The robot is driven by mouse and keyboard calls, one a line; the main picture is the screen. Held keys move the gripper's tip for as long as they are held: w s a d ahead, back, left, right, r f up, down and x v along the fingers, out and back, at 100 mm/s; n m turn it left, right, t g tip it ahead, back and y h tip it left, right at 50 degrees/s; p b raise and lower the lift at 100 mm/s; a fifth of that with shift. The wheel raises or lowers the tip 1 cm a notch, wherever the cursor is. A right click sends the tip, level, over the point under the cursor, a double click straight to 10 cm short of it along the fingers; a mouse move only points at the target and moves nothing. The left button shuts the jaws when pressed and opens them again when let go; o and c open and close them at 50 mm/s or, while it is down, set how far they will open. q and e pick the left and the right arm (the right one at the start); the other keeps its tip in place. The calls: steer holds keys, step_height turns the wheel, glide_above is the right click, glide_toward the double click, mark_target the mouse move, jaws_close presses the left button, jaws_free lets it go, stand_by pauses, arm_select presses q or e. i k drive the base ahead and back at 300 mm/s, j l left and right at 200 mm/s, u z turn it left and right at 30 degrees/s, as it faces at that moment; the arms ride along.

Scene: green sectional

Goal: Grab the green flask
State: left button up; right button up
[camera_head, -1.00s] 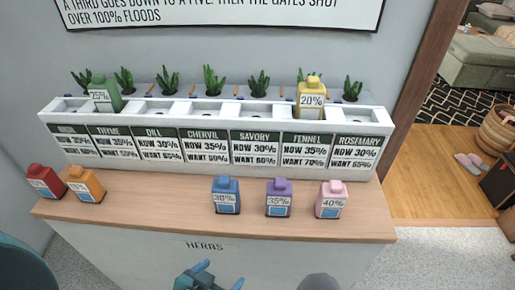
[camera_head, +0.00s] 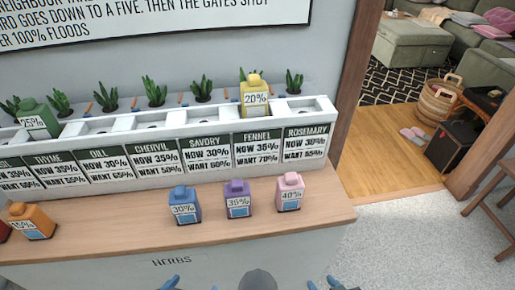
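The green flask (camera_head: 37,118), labelled 25%, stands in a slot at the left part of the white planter rack (camera_head: 215,122), near the picture's left edge. My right gripper (camera_head: 322,284) shows only as blue fingertips set apart at the bottom edge, in front of the counter and far from the flask. My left gripper (camera_head: 170,283) shows only as a blue tip at the bottom edge, left of the middle. Its opening is cut off by the frame. Neither gripper touches a flask.
A yellow flask (camera_head: 255,95) stands in the rack. Orange (camera_head: 32,222), blue (camera_head: 185,206), purple (camera_head: 238,200) and pink (camera_head: 290,193) flasks stand on the wooden counter (camera_head: 120,222). A red one is cut off at left. Herb plants line the back. Open floor lies to the right.

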mark_target(39, 120)
steer(key=u, duration=1.45)
steer(key=i+j, duration=0.15)
steer(key=j, duration=0.25)
steer(key=i+j, duration=0.15)
steer(key=j, duration=0.2)
steer(key=i+j, duration=0.15)
steer(key=j, duration=0.25)
steer(key=i+j, duration=0.15)
steer(key=j, duration=0.25)
steer(key=i+z, duration=0.05)
